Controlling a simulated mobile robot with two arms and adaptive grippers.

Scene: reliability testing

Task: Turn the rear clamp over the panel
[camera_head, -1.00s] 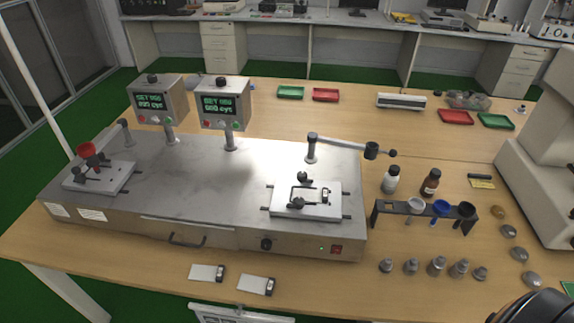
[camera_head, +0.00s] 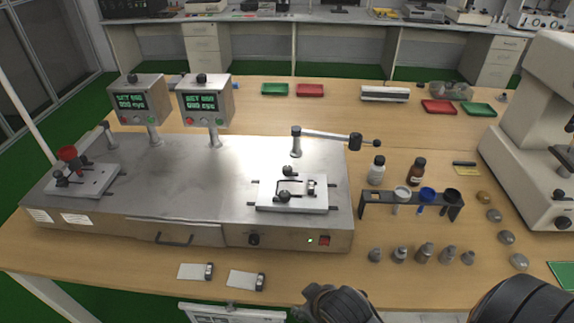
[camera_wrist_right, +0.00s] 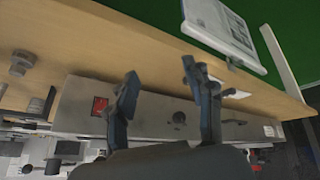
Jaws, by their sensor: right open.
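A white fixture plate (camera_head: 265,201) sits on the right part of the steel machine. The rear clamp (camera_head: 288,171), with a dark knob, stands at the plate's back edge. A second dark clamp (camera_head: 284,195) sits nearer the front. A small panel (camera_head: 301,188) appears to lie between them; its edges are hard to make out. My right gripper (camera_head: 318,294) is at the bottom of the head view, in front of the machine and apart from the clamps. In the right wrist view its two fingers (camera_wrist_right: 163,88) are spread with nothing between them. My left gripper is out of view.
A jointed grey arm (camera_head: 330,136) on a post stands behind the plate. A rack (camera_head: 372,197) with cups, bottles (camera_head: 376,171) and small metal weights (camera_head: 400,254) stand right of the machine. Two display boxes (camera_head: 207,102) rise at its back left. Small white slides (camera_head: 246,280) lie in front.

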